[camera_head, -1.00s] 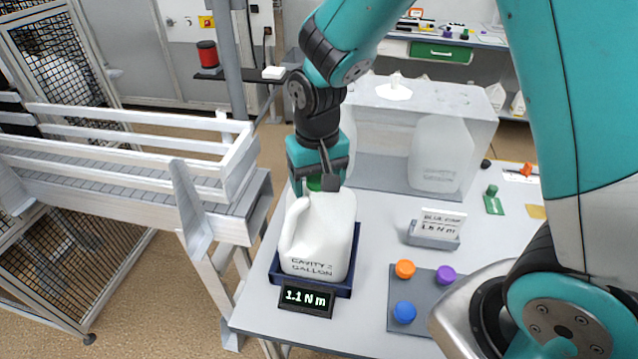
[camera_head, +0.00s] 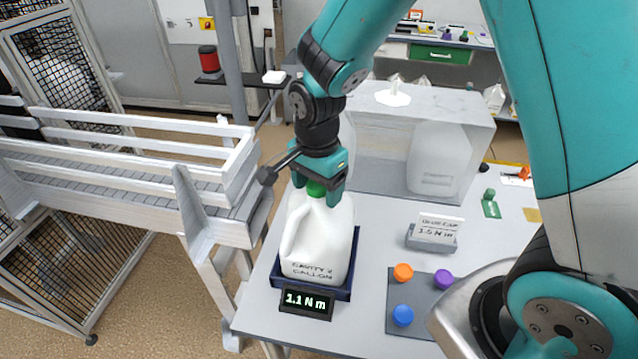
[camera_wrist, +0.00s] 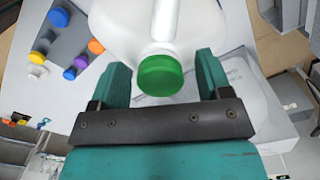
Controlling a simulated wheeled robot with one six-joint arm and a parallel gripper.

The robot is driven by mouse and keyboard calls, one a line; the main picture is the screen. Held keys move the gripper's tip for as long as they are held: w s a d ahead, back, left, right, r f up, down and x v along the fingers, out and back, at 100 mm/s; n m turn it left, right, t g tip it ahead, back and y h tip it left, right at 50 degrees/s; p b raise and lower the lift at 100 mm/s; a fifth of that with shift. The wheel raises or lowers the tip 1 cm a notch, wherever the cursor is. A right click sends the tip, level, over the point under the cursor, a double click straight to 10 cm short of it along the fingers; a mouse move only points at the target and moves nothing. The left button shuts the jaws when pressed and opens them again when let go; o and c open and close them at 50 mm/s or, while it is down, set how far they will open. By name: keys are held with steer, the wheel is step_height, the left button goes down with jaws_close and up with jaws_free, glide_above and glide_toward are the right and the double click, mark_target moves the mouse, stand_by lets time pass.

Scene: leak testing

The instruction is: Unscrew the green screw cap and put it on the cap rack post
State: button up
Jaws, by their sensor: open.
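The green screw cap (camera_wrist: 160,76) sits on the neck of the white gallon jug (camera_head: 318,240). In the head view the cap (camera_head: 316,189) shows just under my gripper (camera_head: 318,190). The jug stands upright in a dark blue holder (camera_head: 338,292) whose display (camera_head: 305,302) reads 1.1 N m. In the wrist view my gripper (camera_wrist: 160,80) is open, with one finger on each side of the cap and a visible gap on both sides. The cap rack (camera_head: 375,300) on the right carries orange, purple and blue caps; its posts are hard to make out in the head view.
A sign on a grey stand (camera_head: 433,235) stands right of the jug. A clear box (camera_head: 465,150) with a jug inside stands behind. A grey railed conveyor (camera_head: 130,170) lies left. A green piece (camera_head: 491,204) lies farther right. The table between jug and rack is clear.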

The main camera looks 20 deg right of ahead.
steer(key=m, duration=0.4)
steer(key=shift+p, duration=0.35)
steer(key=m, duration=0.5)
steer(key=shift+m, duration=0.4)
jaws_close()
